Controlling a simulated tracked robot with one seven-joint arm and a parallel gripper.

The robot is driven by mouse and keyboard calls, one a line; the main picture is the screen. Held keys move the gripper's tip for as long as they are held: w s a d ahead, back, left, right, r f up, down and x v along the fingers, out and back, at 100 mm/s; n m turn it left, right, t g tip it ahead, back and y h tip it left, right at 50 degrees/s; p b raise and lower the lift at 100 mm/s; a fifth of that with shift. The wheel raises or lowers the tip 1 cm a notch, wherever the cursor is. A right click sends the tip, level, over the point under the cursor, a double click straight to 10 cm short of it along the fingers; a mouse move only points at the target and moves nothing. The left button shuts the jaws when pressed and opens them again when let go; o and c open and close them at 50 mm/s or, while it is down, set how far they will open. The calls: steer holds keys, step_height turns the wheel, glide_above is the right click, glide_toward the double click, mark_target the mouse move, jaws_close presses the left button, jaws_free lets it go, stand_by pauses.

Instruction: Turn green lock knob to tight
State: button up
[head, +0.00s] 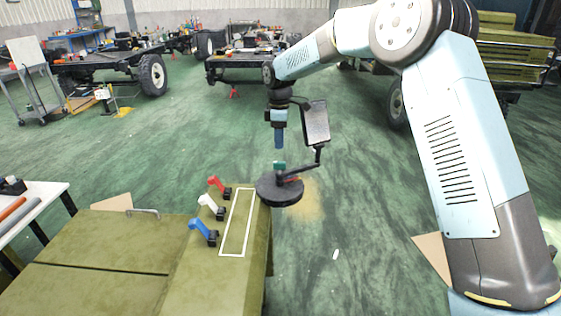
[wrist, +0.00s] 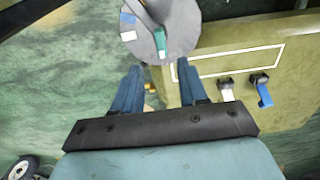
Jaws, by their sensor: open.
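The green lock knob (head: 279,166) stands on a dark round disc (head: 268,193) at the corner of an olive chassis panel. In the wrist view the green knob (wrist: 161,43) lies just beyond the fingertips, between their lines. My gripper (head: 279,146) points down above the knob, apart from it. In the wrist view my gripper (wrist: 158,66) shows two blue fingers spread with nothing between them. The wrist view also shows the grey disc (wrist: 182,30), with blue and white patches at its left. A dark lever partly covers the disc.
Red (head: 219,187), white (head: 211,207) and blue (head: 203,232) handles line the olive panel (head: 205,275) beside a white outlined rectangle (head: 221,243). A dark-framed plate (head: 316,123) rises on a post just right of my gripper. Open green floor lies right of the panel.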

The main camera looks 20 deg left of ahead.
mark_target(280, 162)
step_height(280, 162, down, 9)
stand_by(0.4)
steer(key=shift+c, duration=0.2)
jaws_close()
steer(key=shift+d, duration=0.15)
